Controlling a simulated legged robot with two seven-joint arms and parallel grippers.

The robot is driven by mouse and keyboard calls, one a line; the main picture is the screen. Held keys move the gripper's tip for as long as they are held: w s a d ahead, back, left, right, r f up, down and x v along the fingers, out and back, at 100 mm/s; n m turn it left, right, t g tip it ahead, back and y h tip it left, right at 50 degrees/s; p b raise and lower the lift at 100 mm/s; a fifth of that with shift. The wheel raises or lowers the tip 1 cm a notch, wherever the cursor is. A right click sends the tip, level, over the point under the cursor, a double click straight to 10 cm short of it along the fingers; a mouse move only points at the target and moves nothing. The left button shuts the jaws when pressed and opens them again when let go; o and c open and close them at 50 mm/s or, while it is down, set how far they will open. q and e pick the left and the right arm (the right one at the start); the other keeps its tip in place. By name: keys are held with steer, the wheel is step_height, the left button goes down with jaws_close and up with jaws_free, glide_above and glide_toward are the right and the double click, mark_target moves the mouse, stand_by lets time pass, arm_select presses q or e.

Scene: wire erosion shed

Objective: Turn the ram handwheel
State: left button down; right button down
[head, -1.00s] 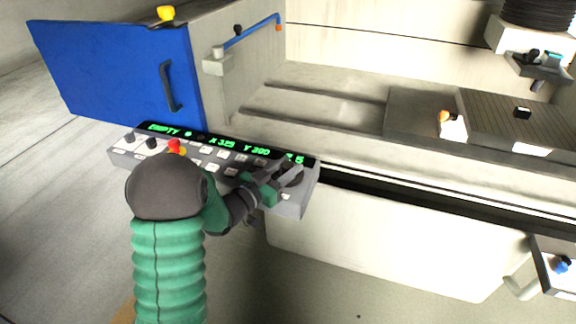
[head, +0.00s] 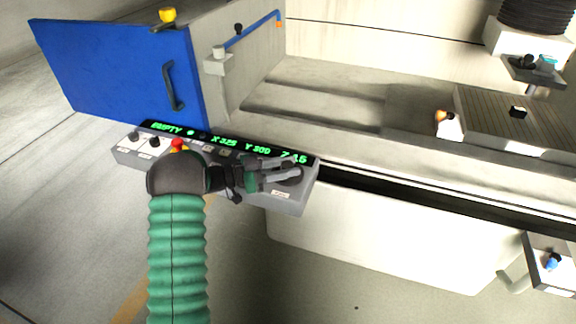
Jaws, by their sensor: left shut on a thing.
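The grey control panel (head: 300,200) stands in front of the machine. A dark round handwheel (head: 291,182) sits at its right end, partly covered by my fingers. My left gripper (head: 287,172) reaches in from the left over the panel and is shut on the handwheel. The fingers lie almost level across it. My right gripper is out of view.
The machine bed (head: 320,105) lies beyond, and a white box-like body (head: 390,240) to the right.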

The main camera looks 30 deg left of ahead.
arm_select(q)
steer(key=shift+a, duration=0.1)
steer(key=c, duration=1)
jaws_free()
steer(key=p+v, duration=0.1)
steer(key=v, duration=1.6)
steer(key=shift+w+a+p, duration=0.15)
steer(key=shift+w+p, duration=0.1)
steer(key=shift+p, duration=0.05)
